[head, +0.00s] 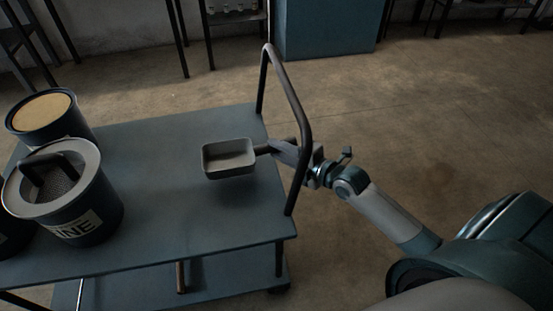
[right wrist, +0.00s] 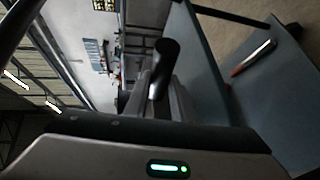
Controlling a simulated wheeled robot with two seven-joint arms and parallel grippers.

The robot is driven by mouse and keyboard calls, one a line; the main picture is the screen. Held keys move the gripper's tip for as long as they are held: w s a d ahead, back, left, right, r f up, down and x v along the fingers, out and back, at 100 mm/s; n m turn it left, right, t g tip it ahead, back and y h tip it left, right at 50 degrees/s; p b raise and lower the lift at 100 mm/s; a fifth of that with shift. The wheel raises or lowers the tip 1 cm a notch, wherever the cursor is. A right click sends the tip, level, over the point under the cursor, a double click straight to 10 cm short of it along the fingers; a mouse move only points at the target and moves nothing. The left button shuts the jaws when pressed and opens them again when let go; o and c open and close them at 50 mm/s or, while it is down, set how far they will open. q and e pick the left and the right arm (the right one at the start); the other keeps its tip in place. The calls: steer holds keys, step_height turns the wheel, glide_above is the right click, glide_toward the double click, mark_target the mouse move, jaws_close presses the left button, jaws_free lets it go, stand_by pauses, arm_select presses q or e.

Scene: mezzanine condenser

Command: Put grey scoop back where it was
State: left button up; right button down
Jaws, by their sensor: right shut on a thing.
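The grey scoop (head: 229,158), a shallow rectangular pan with a dark handle, is level above the right part of the blue-grey cart top (head: 170,225). A shadow lies below it, so it looks slightly raised, but I cannot be sure of the gap. My right gripper (head: 282,150) is shut on the scoop's handle at the cart's right end. In the right wrist view the dark rounded handle end (right wrist: 164,62) sticks out at the jaws; the pan is not seen there. My left gripper is not in view.
A bent dark rail (head: 290,90) rises at the cart's right end, close around my right wrist. A labelled dark bucket (head: 88,205) and a tan-topped bucket (head: 42,112) stand on the left. The cart's middle is clear. A blue block (head: 325,28) stands behind.

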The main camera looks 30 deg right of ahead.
steer(key=shift+w+a+f, duration=0.2)
steer(key=shift+w, duration=0.15)
step_height(320, 180, down, 3)
steer(key=shift+f, duration=0.5)
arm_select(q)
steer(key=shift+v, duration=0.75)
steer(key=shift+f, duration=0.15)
arm_select(e)
steer(key=shift+f, duration=0.1)
steer(key=c, duration=1.5)
jaws_free()
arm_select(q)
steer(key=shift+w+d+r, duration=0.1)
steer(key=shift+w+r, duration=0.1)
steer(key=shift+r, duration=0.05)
